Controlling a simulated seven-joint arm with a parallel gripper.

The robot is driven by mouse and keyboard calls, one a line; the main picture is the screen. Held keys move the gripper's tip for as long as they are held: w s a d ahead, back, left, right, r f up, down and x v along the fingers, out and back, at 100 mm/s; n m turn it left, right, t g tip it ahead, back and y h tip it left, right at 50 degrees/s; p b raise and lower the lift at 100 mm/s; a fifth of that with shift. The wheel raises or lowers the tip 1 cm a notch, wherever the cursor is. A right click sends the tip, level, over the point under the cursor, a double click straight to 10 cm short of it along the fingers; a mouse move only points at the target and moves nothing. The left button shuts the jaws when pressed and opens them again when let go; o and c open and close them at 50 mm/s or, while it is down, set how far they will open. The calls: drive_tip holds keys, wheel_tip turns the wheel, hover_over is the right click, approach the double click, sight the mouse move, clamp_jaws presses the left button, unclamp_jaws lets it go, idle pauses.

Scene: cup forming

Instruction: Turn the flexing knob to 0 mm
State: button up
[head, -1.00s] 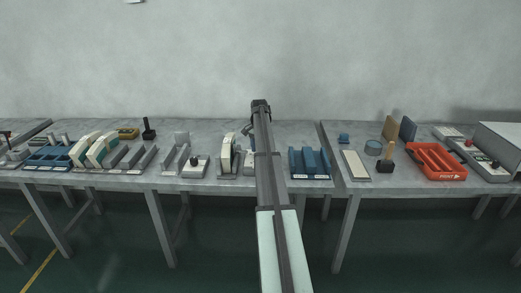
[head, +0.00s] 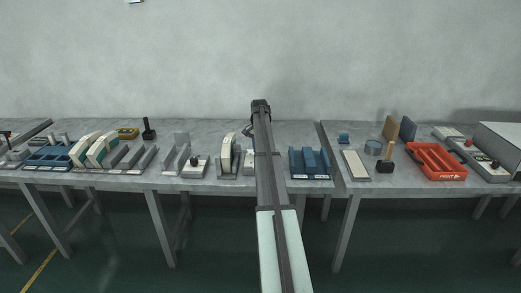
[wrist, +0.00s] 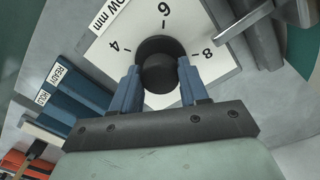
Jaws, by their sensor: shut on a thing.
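In the wrist view, a round black knob (wrist: 159,76) stands on a white dial plate (wrist: 112,30) marked 4, 6 and 8. A partly cut-off label ending in "mm" shows at its upper left edge. My gripper (wrist: 158,66) is shut on the knob, with one blue finger on each side. No pointer mark on the knob is visible, and the 0 mark is out of view or hidden. In the head view, my arm covers the knob and most of its surroundings.
A blue slotted rack (head: 310,163) stands right of my arm, and a white curved piece in a grey holder (head: 228,155) stands to its left. Further right are a red tray (head: 436,161) and a grey unit with buttons. The wall is behind the benches.

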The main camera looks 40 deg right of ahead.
drive_tip(key=n, duration=0.5)
drive_tip(key=shift+s+n, duration=0.1)
drive_tip(key=shift+n, duration=0.3)
drive_tip(key=n, duration=0.5)
drive_tip(key=shift+n, duration=0.4)
drive_tip(key=o, duration=1)
drive_tip(key=shift+o, duration=0.2)
drive_tip(key=shift+r, duration=0.1)
wheel_tip(320, 180, up, 14)
drive_tip(key=shift+a, duration=0.2)
drive_tip(key=shift+f, duration=0.2)
